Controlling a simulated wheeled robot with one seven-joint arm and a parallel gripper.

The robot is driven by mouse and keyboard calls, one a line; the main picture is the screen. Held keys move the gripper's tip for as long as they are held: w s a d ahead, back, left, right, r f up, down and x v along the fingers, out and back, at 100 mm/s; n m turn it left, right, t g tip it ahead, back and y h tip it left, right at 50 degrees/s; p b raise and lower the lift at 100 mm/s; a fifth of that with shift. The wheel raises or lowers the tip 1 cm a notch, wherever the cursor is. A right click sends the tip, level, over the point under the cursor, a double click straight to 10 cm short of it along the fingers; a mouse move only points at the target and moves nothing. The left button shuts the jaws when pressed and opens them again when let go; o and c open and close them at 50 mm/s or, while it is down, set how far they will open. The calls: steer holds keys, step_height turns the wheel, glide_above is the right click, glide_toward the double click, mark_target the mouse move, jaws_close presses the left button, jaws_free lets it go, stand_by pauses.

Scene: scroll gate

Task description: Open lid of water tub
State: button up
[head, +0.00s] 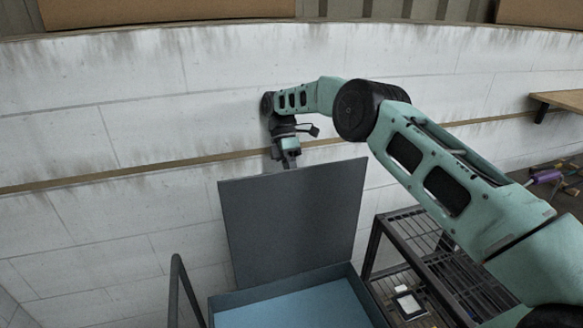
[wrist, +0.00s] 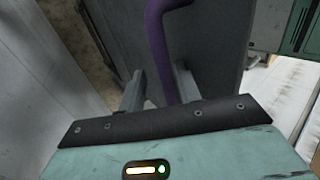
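The water tub (head: 286,290) stands at the bottom of the head view, with blue water (head: 295,305) showing inside. Its dark grey lid (head: 293,222) stands raised, nearly upright, at the tub's back edge. My gripper (head: 287,163) is at the lid's top edge, on the far side; the lid hides its fingertips there. In the wrist view, the two grey fingers of my gripper (wrist: 160,92) are apart. A purple bar-like handle (wrist: 157,45) runs between them, beside the grey lid panel (wrist: 215,45). I cannot tell whether either finger touches the handle.
A pale block wall (head: 80,130) stands close behind the lid and my gripper. A dark metal rack (head: 425,265) with small items stands right of the tub. A dark rail (head: 183,290) rises at its left. A wooden shelf (head: 560,100) is at the far right.

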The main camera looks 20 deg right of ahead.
steer(key=shift+r, duration=0.15)
steer(key=shift+w, duration=0.1)
steer(key=shift+a+r, duration=0.1)
steer(key=shift+r, duration=0.1)
step_height(320, 180, up, 9)
steer(key=shift+r+p, duration=0.3)
steer(key=shift+r, duration=0.05)
stand_by(0.4)
